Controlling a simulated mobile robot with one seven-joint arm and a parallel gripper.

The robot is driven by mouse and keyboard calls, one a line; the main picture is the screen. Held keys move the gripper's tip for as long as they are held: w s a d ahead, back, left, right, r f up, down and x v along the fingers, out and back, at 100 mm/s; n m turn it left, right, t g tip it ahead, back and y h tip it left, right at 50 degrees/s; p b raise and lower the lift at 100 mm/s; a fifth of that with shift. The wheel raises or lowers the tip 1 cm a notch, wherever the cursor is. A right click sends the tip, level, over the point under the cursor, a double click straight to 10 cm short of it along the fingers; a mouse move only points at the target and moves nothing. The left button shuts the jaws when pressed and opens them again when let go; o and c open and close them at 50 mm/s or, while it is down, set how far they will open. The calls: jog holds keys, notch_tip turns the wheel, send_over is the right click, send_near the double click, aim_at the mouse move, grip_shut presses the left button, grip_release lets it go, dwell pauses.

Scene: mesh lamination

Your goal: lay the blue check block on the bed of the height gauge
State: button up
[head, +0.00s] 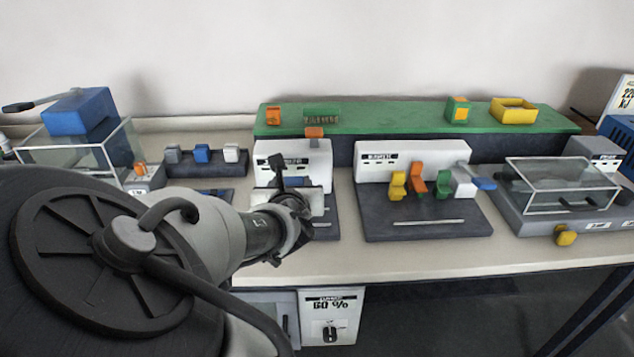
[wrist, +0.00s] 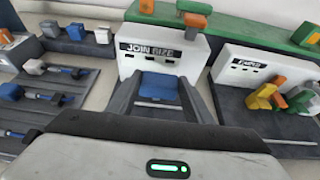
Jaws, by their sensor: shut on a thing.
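The blue check block (wrist: 161,86) is between the two dark fingers of my gripper (wrist: 160,96) in the wrist view. My gripper is shut on it, in front of a white housing (wrist: 163,52) labelled "JOIN SIZE". The dark bed (head: 324,222) of that station lies below, with a pale line in front of the block. I cannot tell if the block touches the bed.
A second white station (head: 413,160) with yellow, orange, green and grey pieces stands to the right. A glass-covered machine (head: 560,190) is farther right. A rack (head: 205,170) of blocks stands to the left. A green shelf (head: 400,115) runs behind. The table's front strip is clear.

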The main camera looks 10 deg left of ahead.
notch_tip(320, 180, down, 8)
jog(key=b, duration=0.3)
jog(key=shift+f, duration=0.25)
jog(key=shift+f, duration=0.2)
jog(key=o, duration=1.1)
jog(key=shift+r, duration=0.1)
jog(key=shift+r, duration=0.25)
jog(key=shift+p+v, duration=5)
jog(key=shift+v, duration=0.95)
